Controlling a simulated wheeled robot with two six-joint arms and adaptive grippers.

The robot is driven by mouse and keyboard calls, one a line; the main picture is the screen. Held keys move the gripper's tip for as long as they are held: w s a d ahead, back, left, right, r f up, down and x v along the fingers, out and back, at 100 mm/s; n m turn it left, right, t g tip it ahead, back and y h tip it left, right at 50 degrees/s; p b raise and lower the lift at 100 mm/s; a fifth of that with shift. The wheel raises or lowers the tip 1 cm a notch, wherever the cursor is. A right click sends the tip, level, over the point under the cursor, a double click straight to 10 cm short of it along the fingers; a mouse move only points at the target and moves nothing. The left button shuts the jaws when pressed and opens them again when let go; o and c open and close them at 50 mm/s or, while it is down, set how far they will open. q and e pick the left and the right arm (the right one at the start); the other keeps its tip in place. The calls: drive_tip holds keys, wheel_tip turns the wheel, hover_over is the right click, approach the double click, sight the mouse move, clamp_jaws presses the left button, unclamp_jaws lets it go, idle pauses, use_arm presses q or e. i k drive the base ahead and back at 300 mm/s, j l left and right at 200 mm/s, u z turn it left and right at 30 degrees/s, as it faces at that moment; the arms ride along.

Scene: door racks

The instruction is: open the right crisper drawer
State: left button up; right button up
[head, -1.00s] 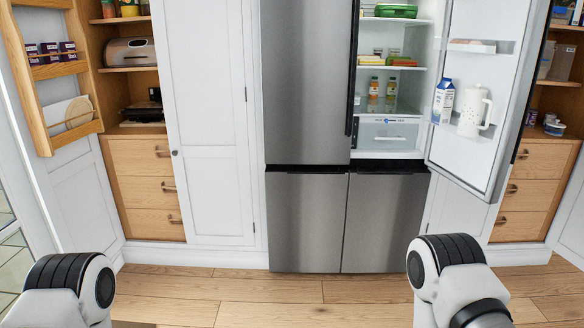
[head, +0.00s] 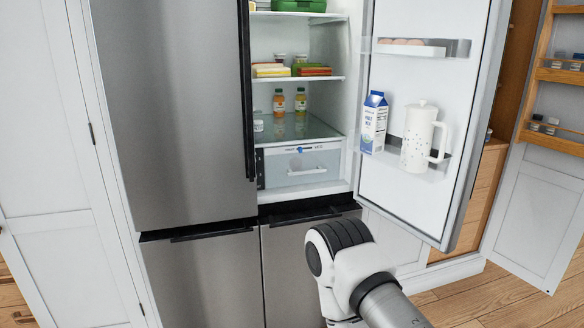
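The right crisper drawer (head: 300,165) is a clear-fronted white drawer at the bottom of the open right fridge compartment, with a pale handle (head: 307,171) across its front. It looks shut. The right fridge door (head: 427,100) stands wide open to the right. The left fridge door (head: 175,110) is shut. Part of my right arm shows low in the head view, in front of the lower right door; its gripper is out of the frame. My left gripper is not in view.
A milk carton (head: 374,123) and a white pitcher (head: 420,137) stand in the open door's shelf. Two small bottles (head: 290,101) stand on the glass shelf above the drawer. The open door's lower edge hangs to the right of my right arm. Wooden floor (head: 500,300) shows at lower right.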

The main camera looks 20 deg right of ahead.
sight(312, 147)
drive_tip(key=l+z, duration=0.1)
drive_tip(key=l, duration=0.5)
drive_tip(key=i+l, duration=0.15)
drive_tip(key=l, duration=0.4)
drive_tip(key=i+l+z, duration=0.15)
drive_tip(key=l, duration=0.45)
drive_tip(key=i+l, duration=0.15)
drive_tip(key=l, duration=0.2)
drive_tip(key=i+l, duration=0.15)
drive_tip(key=l, duration=0.2)
drive_tip(key=i+l, duration=0.15)
drive_tip(key=l, duration=0.15)
drive_tip(key=i+l, duration=0.15)
drive_tip(key=l, duration=0.2)
